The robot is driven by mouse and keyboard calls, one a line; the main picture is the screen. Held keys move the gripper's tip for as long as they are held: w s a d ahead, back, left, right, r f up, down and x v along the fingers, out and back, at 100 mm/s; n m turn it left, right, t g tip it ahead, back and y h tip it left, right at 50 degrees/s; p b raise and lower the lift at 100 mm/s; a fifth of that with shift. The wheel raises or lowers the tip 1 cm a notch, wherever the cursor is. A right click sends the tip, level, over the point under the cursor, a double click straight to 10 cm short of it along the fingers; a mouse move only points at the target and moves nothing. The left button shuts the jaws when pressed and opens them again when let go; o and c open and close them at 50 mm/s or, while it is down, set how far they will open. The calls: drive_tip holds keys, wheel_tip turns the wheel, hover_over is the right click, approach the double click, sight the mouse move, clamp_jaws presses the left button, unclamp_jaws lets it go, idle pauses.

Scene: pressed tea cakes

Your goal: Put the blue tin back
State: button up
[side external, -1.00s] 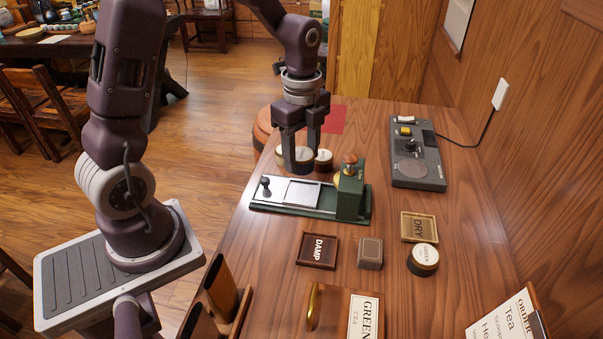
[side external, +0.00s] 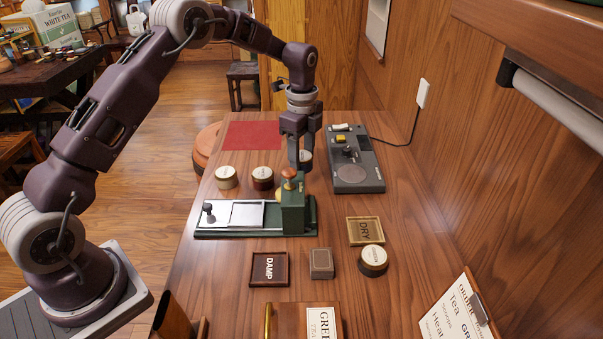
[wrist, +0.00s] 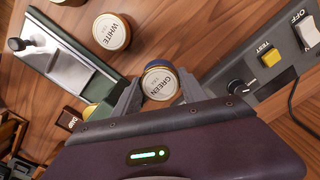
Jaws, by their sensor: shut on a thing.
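The blue tin (wrist: 161,84) has a cream lid reading GREEN, and its blue side shows in the wrist view. My gripper (wrist: 160,92) is shut on it, with one finger on each side. In the side external view my gripper (side external: 299,160) is behind the green press, and the tin (side external: 307,159) shows partly behind the fingers. I cannot tell whether the tin touches the table. One tin reading WHITE (wrist: 111,32) shows in the wrist view.
The green press (side external: 293,212) stands close in front of my gripper. A grey control box (side external: 357,172) is to the right. A red mat (side external: 253,135) lies clear at the back. A DRY tray (side external: 365,231), DAMP tray (side external: 269,269), small block (side external: 321,263) and another tin (side external: 373,260) are in front.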

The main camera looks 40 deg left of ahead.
sight(302, 169)
drive_tip(key=shift+f, duration=2.25)
drive_tip(key=shift+f, duration=0.1)
drive_tip(key=o, duration=1.5)
drive_tip(key=shift+o, duration=0.2)
wheel_tip(302, 169, up, 12)
drive_tip(key=shift+r, duration=0.25)
